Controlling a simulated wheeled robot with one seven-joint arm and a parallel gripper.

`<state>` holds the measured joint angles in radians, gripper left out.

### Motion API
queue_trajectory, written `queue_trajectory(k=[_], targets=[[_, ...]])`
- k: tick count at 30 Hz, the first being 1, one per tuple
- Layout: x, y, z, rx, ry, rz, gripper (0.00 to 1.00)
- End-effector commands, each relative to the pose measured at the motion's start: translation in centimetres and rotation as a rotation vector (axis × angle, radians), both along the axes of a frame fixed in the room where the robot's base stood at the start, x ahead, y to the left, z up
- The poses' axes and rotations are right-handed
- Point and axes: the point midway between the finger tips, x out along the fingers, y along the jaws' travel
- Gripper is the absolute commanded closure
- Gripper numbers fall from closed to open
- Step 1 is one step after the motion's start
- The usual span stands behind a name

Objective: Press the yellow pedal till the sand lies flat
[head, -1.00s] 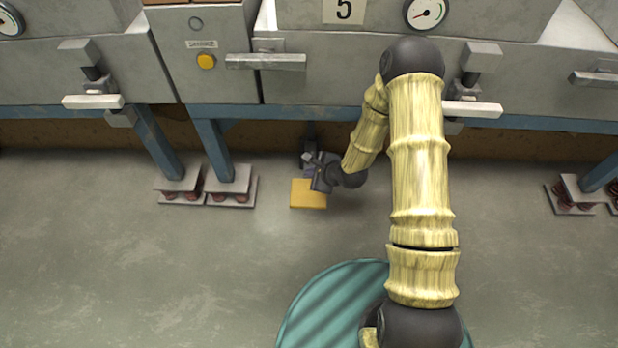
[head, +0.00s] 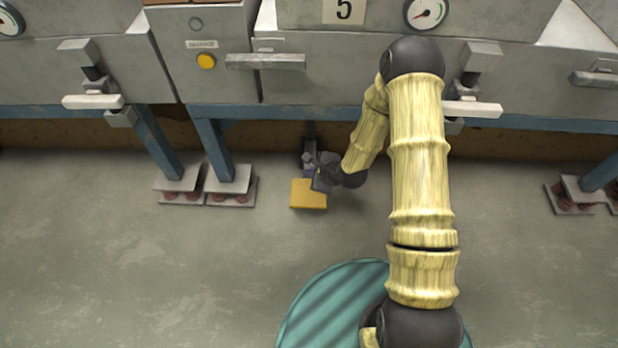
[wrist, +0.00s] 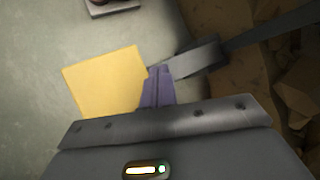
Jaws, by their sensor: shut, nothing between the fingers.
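The yellow pedal (head: 308,195) is a flat square plate low over the floor, below the grey machine. It also shows in the wrist view (wrist: 105,82), left of my fingers. A grey bar (wrist: 198,58) runs from behind the pedal toward the machine. My gripper (head: 312,178) is at the pedal's back right edge. In the wrist view its purple fingers (wrist: 158,72) are shut and empty, and their tips overlap the pedal's right edge. I cannot tell whether they touch it. No sand surface can be made out.
The grey machine (head: 330,80) spans the back, with a yellow button (head: 206,61), jutting handles and gauges. Blue legs stand on sprung feet (head: 230,185) left of the pedal and at far right. The floor (head: 120,270) in front is open.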

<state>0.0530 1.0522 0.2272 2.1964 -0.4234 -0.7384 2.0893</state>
Motion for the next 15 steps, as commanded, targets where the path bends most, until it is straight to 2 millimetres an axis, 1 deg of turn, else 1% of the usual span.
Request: queue_trajectory(k=[5, 15], targets=[[-0.01, -0.01, -0.05, 0.001, 0.000, -0.001, 1.00], [-0.04, 0.00, -0.82, 0.001, 0.000, 0.000, 1.00]])
